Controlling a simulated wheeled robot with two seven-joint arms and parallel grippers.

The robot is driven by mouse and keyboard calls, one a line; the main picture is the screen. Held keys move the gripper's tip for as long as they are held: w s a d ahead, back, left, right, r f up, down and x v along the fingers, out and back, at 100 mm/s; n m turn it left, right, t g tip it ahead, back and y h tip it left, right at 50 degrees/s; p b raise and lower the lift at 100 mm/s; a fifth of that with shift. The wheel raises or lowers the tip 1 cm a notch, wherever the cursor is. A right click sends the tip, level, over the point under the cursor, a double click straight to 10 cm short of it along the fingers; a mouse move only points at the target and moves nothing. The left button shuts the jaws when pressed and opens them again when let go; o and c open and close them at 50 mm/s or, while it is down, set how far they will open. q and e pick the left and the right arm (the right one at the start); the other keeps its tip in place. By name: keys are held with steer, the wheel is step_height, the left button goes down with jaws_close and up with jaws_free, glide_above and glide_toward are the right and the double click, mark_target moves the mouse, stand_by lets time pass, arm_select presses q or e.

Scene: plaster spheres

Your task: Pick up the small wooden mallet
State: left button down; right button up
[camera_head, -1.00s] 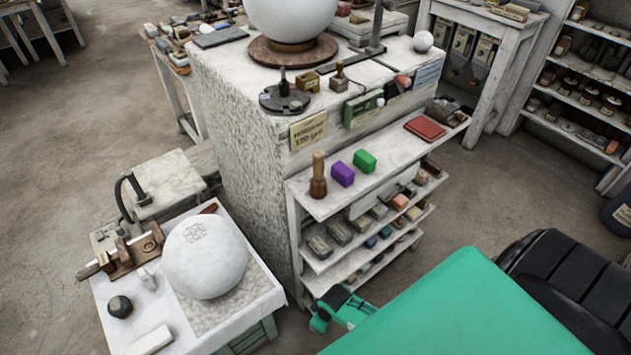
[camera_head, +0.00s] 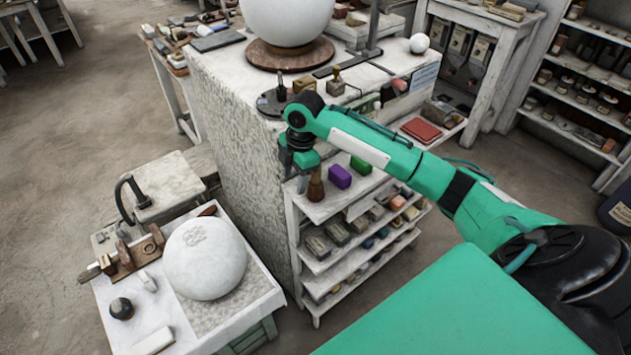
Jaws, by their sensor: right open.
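The small wooden mallet (camera_head: 316,187) stands upright on the top shelf (camera_head: 331,204) of the white shelf unit. Only its brown lower part shows; my right gripper hides its upper part. My right gripper (camera_head: 304,178) points down over the mallet's handle end and is open. I cannot tell whether its fingers are around the handle or just beside it. My left gripper is not in view.
The speckled stone block (camera_head: 240,165) rises behind the shelf. A white plaster sphere (camera_head: 204,258) rests on the low table at left.

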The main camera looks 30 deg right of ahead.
steer(key=d+r+n, duration=0.1)
steer(key=d+r, duration=0.1)
steer(key=r, duration=0.2)
steer(key=d+r+n, duration=0.1)
steer(key=d+r, duration=0.1)
steer(key=r, duration=0.2)
steer(key=d+r+n, duration=0.1)
steer(key=d+r, duration=0.1)
steer(key=r, duration=0.3)
steer(key=shift+d+g, duration=0.35)
steer(key=shift+g, duration=0.05)
steer(key=shift+s+d+r, duration=0.1)
steer(key=shift+r, duration=0.15)
steer(key=p, duration=0.3)
glide_above(316, 178)
steer(key=w, duration=0.1)
steer(key=f, duration=0.8)
steer(key=shift+w+d+f, duration=0.1)
steer(key=shift+w+d, duration=0.05)
steer(key=shift+d, duration=0.25)
step_height(316, 178, down, 5)
steer(key=shift+a+r+p, duration=0.1)
steer(key=shift+r+p, duration=0.1)
steer(key=shift+p, duration=0.95)
steer(key=shift+f, duration=0.35)
steer(key=c, duration=1)
